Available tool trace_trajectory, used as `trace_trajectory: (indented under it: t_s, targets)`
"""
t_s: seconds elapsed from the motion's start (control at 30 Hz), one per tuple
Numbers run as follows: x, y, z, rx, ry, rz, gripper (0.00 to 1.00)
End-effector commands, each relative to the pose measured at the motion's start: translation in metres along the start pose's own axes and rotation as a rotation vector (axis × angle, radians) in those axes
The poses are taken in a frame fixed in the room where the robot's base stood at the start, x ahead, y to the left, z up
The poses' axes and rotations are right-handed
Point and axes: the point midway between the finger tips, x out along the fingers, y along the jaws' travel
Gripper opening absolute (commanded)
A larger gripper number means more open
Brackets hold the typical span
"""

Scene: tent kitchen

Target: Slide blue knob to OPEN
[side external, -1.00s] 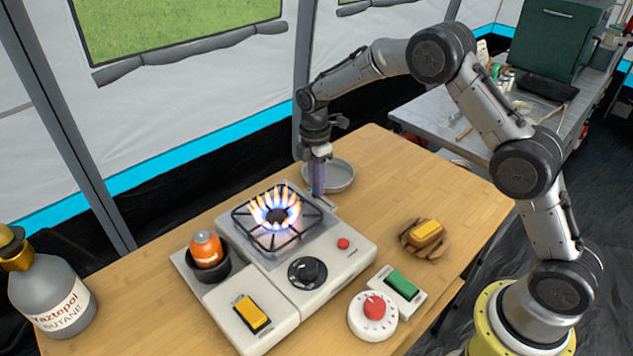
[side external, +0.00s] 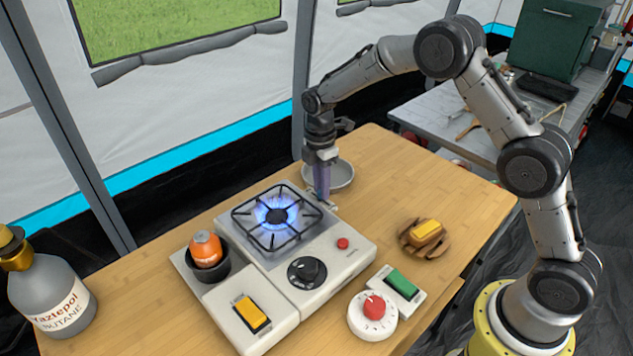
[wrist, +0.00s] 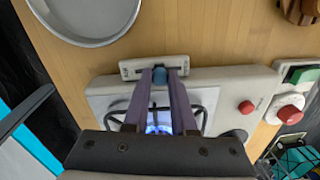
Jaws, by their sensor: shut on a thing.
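The blue knob (wrist: 160,76) sits on a pale slide plate (wrist: 130,69) along the stove's edge in the wrist view. My gripper (wrist: 160,80) has its two purple fingers shut on the knob, one on each side. The lettering on the plate is too small to read. In the side external view my gripper (side external: 321,196) points down at the stove's back right edge, and its fingers hide the knob. The camp stove (side external: 345,258) has a low blue flame (side external: 272,212) burning under its black grate.
A round metal pan (side external: 343,177) stands just behind my gripper. A red button (side external: 343,243) and black dial (side external: 306,272) are on the stove. A yellow switch (side external: 251,314), green switch (side external: 403,284) and red-topped dial (side external: 374,309) are nearer.

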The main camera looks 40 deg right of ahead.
Motion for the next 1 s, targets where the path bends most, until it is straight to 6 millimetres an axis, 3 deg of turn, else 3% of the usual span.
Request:
trace_trajectory:
  t_s: [0.2,0.5,0.53,0.67,1.0]
  targets:
    - [0.0,-0.021,0.003,0.0,0.001,0.002,0.0]
    - [0.001,-0.023,0.003,0.0,0.0,-0.006,0.0]
    - [0.001,-0.023,0.003,0.0,0.0,-0.006,0.3]
    - [0.001,-0.023,0.003,0.0,0.0,-0.005,0.53]
    - [-0.001,-0.021,0.003,0.0,0.0,0.0,0.55]
